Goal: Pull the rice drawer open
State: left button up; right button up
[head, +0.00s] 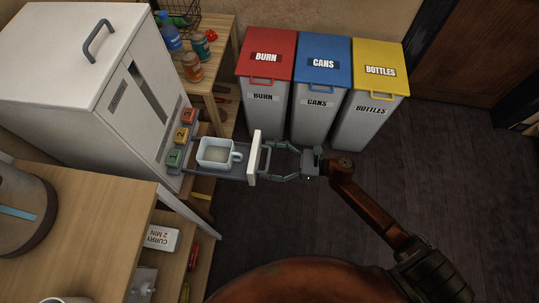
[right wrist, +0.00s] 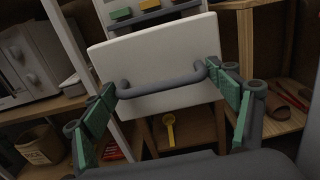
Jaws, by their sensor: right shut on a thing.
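The rice drawer (head: 253,168) sticks out from the front of the white rice dispenser (head: 70,60), its tray exposed. A pale blue mug (head: 214,154) stands upright in the tray. The drawer's white front panel also fills the middle of the right wrist view (right wrist: 150,60). A grey bar handle (right wrist: 165,88) crosses that panel. My right gripper (head: 275,161) is at the handle, its green-padded fingers shut on it at either end. My left gripper does not show in either view.
Coloured buttons (head: 181,135) sit on the dispenser above the drawer. Red (head: 266,52), blue (head: 322,55) and yellow (head: 380,65) lidded bins stand behind my right gripper. A wooden counter (head: 95,215) is at the lower left. The dark floor (head: 460,170) to the right is clear.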

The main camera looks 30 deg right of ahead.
jog(key=shift+s+d, duration=0.1)
jog(key=shift+d, duration=0.05)
jog(key=o, duration=1.5)
jog(key=v, duration=1.2)
